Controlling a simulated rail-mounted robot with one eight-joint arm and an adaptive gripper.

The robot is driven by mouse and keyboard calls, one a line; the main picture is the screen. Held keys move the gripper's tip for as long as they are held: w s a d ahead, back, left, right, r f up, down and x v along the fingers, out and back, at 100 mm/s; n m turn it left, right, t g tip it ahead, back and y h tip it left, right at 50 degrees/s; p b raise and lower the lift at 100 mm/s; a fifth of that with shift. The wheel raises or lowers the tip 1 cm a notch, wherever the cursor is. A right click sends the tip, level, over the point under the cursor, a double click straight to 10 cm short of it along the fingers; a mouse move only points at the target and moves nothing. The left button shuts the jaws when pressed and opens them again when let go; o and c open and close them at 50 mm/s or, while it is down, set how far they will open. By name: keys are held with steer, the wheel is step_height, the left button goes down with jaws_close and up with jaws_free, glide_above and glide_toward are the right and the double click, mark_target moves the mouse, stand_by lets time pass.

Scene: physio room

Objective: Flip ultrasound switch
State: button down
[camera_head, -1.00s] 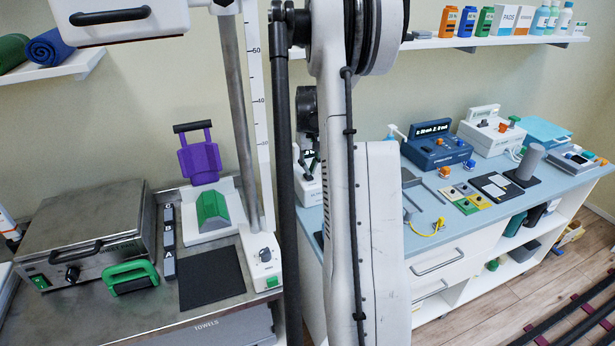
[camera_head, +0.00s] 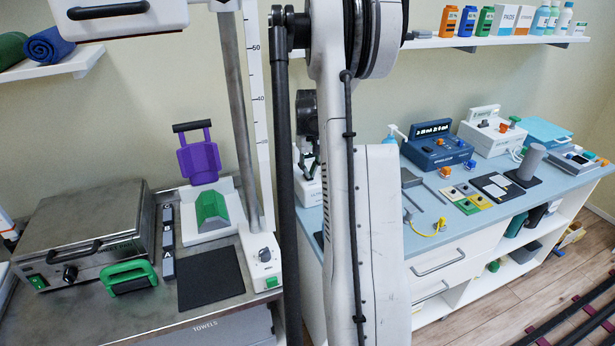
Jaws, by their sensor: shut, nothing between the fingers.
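The ultrasound unit (camera_head: 310,192) is a white box at the left end of the blue counter, behind my arm. Only its left part shows, with some lettering on the front; its switch is hidden or too small to tell. My gripper (camera_head: 311,172) is dark and shows partly between the dark post and my white arm. It points down over the ultrasound unit, close to its top. It is shut and empty. I cannot tell whether it touches the unit.
A blue stimulator unit (camera_head: 437,146) and a white device (camera_head: 492,133) stand farther right on the counter (camera_head: 450,220). A shelf (camera_head: 490,42) runs above the counter.

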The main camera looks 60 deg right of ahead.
steer(key=shift+f, duration=0.35)
stand_by(0.3)
steer(key=shift+r+p, duration=1.2)
steer(key=shift+r, duration=2.3)
